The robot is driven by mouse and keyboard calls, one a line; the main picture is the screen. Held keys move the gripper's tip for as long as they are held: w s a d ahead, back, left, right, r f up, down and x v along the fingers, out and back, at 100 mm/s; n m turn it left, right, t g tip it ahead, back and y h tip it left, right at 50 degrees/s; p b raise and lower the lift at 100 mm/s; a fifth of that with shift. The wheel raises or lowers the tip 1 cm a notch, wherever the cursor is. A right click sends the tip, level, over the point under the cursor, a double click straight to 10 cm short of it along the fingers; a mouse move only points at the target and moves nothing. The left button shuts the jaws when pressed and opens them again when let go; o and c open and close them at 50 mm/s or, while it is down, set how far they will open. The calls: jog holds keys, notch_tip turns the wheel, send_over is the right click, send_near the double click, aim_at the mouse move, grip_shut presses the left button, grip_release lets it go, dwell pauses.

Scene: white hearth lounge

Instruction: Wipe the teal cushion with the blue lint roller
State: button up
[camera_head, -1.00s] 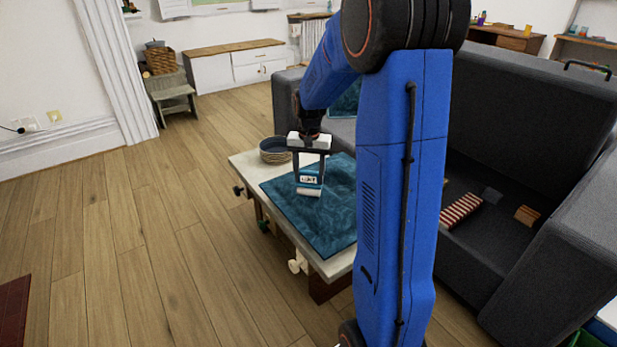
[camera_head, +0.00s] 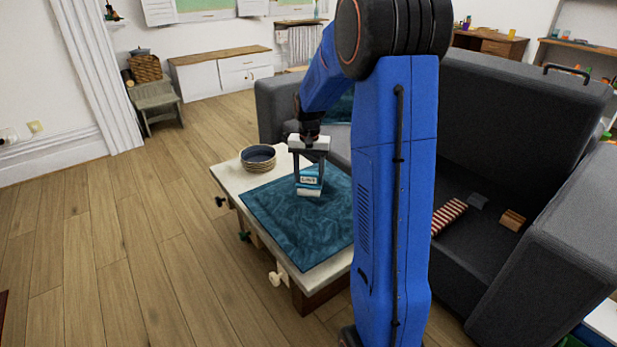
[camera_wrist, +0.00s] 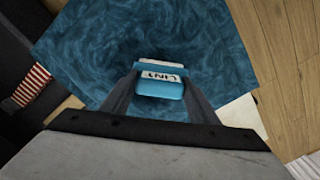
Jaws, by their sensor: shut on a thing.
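The teal cushion (camera_head: 300,225) lies flat on a pale low table (camera_head: 228,182). It also fills the middle of the wrist view (camera_wrist: 85,45). My gripper (camera_head: 309,172) points down over the cushion's upper part and is shut on the blue lint roller (camera_head: 309,177). In the wrist view the roller (camera_wrist: 160,87) sits between my fingertips, with a white label and a pale roller end beyond its blue body. The roller is at or just above the cushion surface; I cannot tell whether it touches. My arm hides the cushion's right side in the head view.
A stack of dark-topped bowls (camera_head: 258,158) stands at the table's back left corner. Knobs stick out along the table's left side. A grey sofa (camera_head: 530,120) with a striped item (camera_head: 449,216) stands at right. Wooden floor (camera_head: 130,230) is clear at left.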

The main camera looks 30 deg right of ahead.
jog(key=shift+d+r, duration=0.1)
jog(key=shift+d, duration=0.15)
jog(key=shift+a+r, duration=0.1)
jog(key=shift+r, duration=4.2)
